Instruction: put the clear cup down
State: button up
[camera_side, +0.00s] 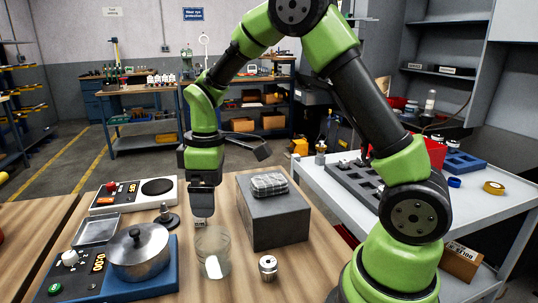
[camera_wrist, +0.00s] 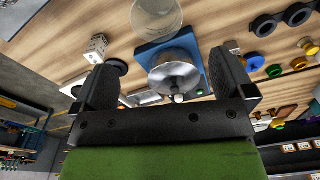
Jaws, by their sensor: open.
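The clear cup (camera_side: 222,248) stands upright on the wooden table (camera_side: 240,286), with a pale patch low on its front. It also shows in the wrist view (camera_wrist: 157,14) at the top edge, partly cut off. My gripper (camera_side: 202,216) points down just above the cup's rim in the side view and overlaps it there. In the wrist view my gripper's fingers (camera_wrist: 163,62) are spread wide with nothing between them, and the cup is beyond the fingertips. Whether a fingertip touches the rim cannot be told.
A lidded metal pot (camera_side: 138,252) on a blue base (camera_side: 165,275) stands left of the cup. A grey block (camera_side: 274,220) bearing a ribbed item (camera_side: 268,184) is to the right. A small metal part (camera_side: 267,268) sits front right. A pale cube (camera_wrist: 97,48) is near one finger.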

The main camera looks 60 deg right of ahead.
jog(key=s+a+r+m+t, duration=0.25)
jog(key=s+r+m, duration=0.25)
jog(key=s+r, duration=0.45)
jog(key=s+a+r+m+t+y, duration=0.1)
jog(key=s+r+m+t, duration=0.3)
jog(key=s, duration=0.4)
jog(key=shift+s+m+y, duration=0.3)
jog(key=shift+m, duration=0.2)
